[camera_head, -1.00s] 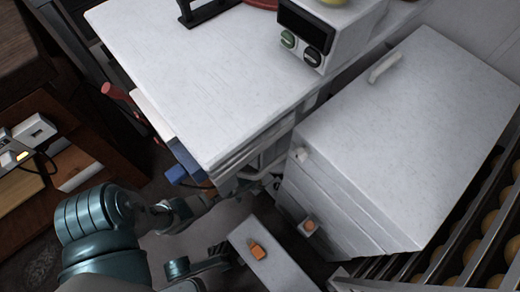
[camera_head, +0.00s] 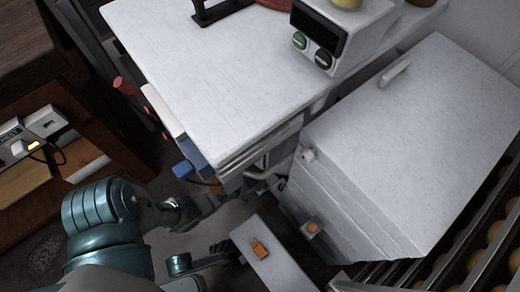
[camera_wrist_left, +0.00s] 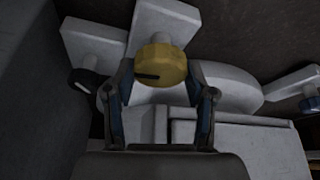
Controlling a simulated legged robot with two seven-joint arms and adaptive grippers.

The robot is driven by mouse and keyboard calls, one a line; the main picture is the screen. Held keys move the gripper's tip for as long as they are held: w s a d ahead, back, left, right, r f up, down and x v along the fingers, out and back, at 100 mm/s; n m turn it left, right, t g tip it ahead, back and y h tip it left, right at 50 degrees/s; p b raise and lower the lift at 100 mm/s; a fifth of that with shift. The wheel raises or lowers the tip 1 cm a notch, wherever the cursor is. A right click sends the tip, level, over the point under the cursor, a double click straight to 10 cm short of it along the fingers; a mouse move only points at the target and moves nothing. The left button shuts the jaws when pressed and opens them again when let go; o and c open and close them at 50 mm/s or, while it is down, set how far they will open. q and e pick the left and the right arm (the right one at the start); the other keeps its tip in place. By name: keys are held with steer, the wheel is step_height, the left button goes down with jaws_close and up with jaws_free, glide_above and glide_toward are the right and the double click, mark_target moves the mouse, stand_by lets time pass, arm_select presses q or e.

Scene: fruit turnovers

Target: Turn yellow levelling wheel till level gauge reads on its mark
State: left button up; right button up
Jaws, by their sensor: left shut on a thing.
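The yellow levelling wheel (camera_wrist_left: 160,64) is a round knob with a dark mark line on its face, in the upper middle of the left wrist view. My left gripper (camera_wrist_left: 161,84) has one finger on each side of the wheel and is shut on it. In the head view my left arm comes in from the lower left, and its gripper (camera_head: 268,180) is mostly hidden below the edge of the white worktop. The wheel is not visible in the head view. I cannot make out a level gauge in either view.
A white worktop (camera_head: 200,70) overhangs the arm. A white cabinet (camera_head: 410,130) stands to the right, beside a rack with round buns (camera_head: 495,245). A black knob (camera_wrist_left: 86,80) and a blue-dark knob (camera_wrist_left: 308,103) flank the wheel. A wooden shelf (camera_head: 110,135) is at left.

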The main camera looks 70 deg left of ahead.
arm_select(q)
steer(key=n, duration=0.2)
steer(key=shift+d+n+g+y, duration=0.15)
steer(key=shift+n+g+y, duration=0.15)
steer(key=shift+g, duration=0.1)
steer(key=shift+f+n+g, duration=0.1)
steer(key=shift+n+g, duration=0.2)
steer(key=shift+n, duration=0.6)
steer(key=n+g+y, duration=0.1)
steer(key=n, duration=0.1)
steer(key=shift+w+n, duration=0.1)
steer(key=shift+n, duration=0.2)
steer(key=shift+w+n+g, duration=0.1)
steer(key=shift+n+g, duration=0.6)
steer(key=shift+n, duration=1.6)
steer(key=o, duration=1.2)
steer(key=shift+c, duration=0.2)
